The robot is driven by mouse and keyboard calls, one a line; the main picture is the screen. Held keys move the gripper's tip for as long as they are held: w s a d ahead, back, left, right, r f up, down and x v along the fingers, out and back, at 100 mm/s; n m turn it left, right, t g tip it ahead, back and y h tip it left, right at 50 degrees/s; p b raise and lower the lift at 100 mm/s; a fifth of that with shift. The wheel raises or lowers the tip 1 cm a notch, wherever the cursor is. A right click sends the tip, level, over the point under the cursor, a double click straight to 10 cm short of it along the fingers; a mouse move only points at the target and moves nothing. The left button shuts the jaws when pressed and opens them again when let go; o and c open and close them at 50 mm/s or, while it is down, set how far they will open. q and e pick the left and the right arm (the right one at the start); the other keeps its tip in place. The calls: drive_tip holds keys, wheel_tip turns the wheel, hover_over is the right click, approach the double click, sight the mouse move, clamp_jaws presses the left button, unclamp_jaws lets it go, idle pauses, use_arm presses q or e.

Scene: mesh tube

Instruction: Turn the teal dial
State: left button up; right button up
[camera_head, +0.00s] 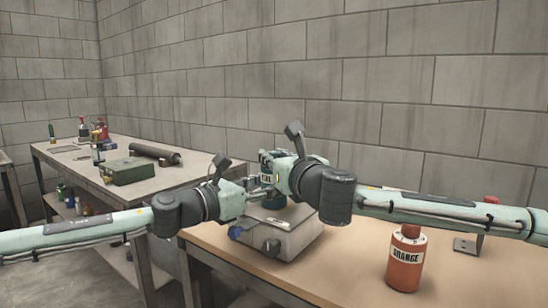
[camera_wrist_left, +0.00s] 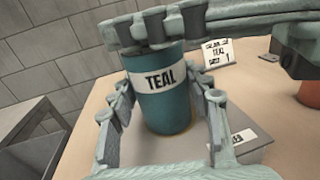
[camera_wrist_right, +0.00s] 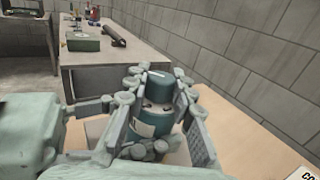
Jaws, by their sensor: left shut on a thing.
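A teal canister labelled TEAL (camera_wrist_left: 163,100) stands upright over a grey box-like device (camera_head: 283,238). It shows small in the head view (camera_head: 274,201), partly covered by my grippers. My left gripper (camera_wrist_left: 163,92) is shut on the canister, one finger on each side. My right gripper (camera_wrist_right: 158,78) has its fingers on both sides of the canister's top (camera_wrist_right: 160,90); whether they press on it I cannot tell. The device's front has a blue knob (camera_head: 236,232) and a teal knob (camera_head: 271,246).
An orange canister labelled ORANGE (camera_head: 405,262) stands on the wooden table (camera_head: 345,270) at right. A small card (camera_wrist_left: 218,53) stands behind the canister. A second table (camera_head: 160,190) at left holds a green box (camera_head: 127,171) and a dark tube (camera_head: 155,153).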

clamp_jaws()
drive_tip(key=shift+w+d+f+n+g+y, duration=0.1)
drive_tip(key=shift+n+g+y, duration=0.4)
drive_tip(key=shift+n+y, duration=0.5)
drive_tip(key=shift+n+g+y, duration=0.5)
drive_tip(key=shift+g+y, duration=0.1)
drive_tip(key=shift+y, duration=0.5)
drive_tip(key=o, duration=0.7)
unclamp_jaws()
drive_tip(key=v, duration=1.2)
